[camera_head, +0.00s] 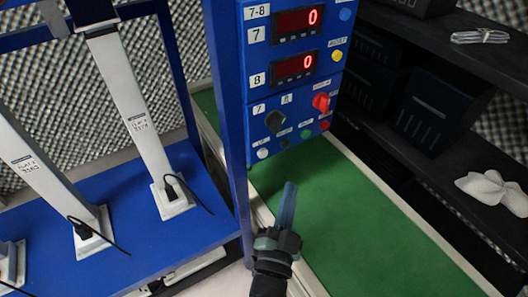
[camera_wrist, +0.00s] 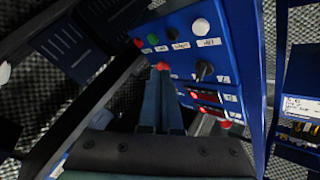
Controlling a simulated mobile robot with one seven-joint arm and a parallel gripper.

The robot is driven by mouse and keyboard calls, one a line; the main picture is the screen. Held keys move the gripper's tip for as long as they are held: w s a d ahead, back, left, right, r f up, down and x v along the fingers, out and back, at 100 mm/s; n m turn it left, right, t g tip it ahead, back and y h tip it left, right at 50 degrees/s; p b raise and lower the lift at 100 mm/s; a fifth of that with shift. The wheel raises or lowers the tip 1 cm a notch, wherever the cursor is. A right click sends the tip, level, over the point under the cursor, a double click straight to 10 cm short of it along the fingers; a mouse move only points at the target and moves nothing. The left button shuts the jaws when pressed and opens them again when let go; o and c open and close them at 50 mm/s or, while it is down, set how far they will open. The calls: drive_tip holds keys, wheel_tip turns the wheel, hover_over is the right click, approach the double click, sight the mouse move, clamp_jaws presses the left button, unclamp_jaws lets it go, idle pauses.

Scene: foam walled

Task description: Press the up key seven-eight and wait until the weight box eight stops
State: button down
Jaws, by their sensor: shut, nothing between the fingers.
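The blue control panel (camera_head: 270,80), labelled 7-8, stands at the top centre of the head view. Its display 7 (camera_head: 298,22) and display 8 (camera_head: 294,67) both read 0. A white round button (camera_head: 263,153) sits at its lower left, with a small label that seems to read UP. The white button also shows at the top of the wrist view (camera_wrist: 200,26). My gripper (camera_head: 289,187) is shut and empty below the panel, apart from the white button. Its fingers (camera_wrist: 161,75) point toward the panel in the wrist view. I cannot identify weight box eight.
A black knob (camera_head: 275,121), red switch (camera_head: 321,102) and small green button (camera_head: 305,134) are close to the white button. A blue post (camera_head: 226,110) stands left of the panel. Dark shelves (camera_head: 440,110) are at right. The green surface (camera_head: 370,230) looks clear.

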sight(263, 153)
drive_tip(key=w+a+p, duration=0.2)
drive_tip(key=w+a, duration=0.2)
drive_tip(key=w, duration=0.2)
drive_tip(key=shift+w+a, duration=0.2)
drive_tip(key=shift+a, duration=0.05)
idle(1.9)
drive_tip(key=shift+w+a, duration=0.25)
drive_tip(key=shift+w, duration=0.05)
